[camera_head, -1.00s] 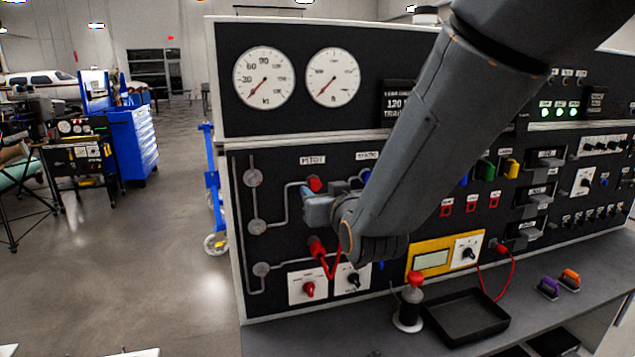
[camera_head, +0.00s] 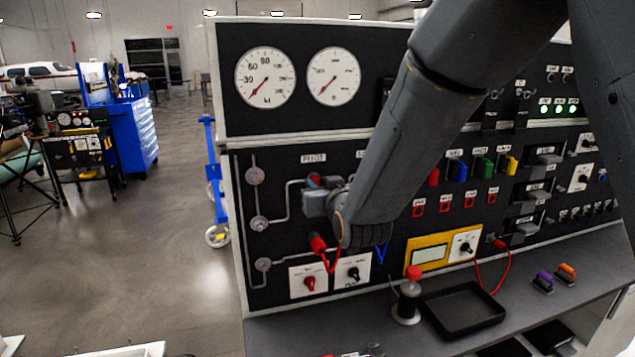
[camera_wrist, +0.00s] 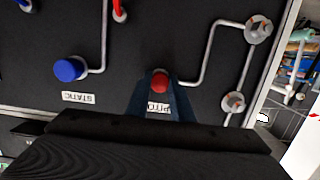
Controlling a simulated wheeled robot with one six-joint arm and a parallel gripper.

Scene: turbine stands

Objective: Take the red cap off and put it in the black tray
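The red cap (camera_head: 313,181) is on the pipe fitting under the PITOT label on the black panel. My gripper (camera_head: 318,199) is at the panel just beside and below it, partly covering it in the head view. In the wrist view the red cap (camera_wrist: 160,83) shows between the tips of my dark blue gripper fingers (camera_wrist: 161,78), with the label showing between them. The fingers look apart, one on each side of the cap; whether they touch it is unclear. The empty black tray (camera_head: 463,309) lies on the grey bench at the lower right.
A blue cap (camera_wrist: 69,70) sits under the STATIC label, left in the wrist view. A red plug with a cable (camera_head: 318,244) is below my gripper. A joystick with a red knob (camera_head: 410,295) stands left of the tray. Purple (camera_head: 544,283) and orange (camera_head: 566,273) handled items lie right.

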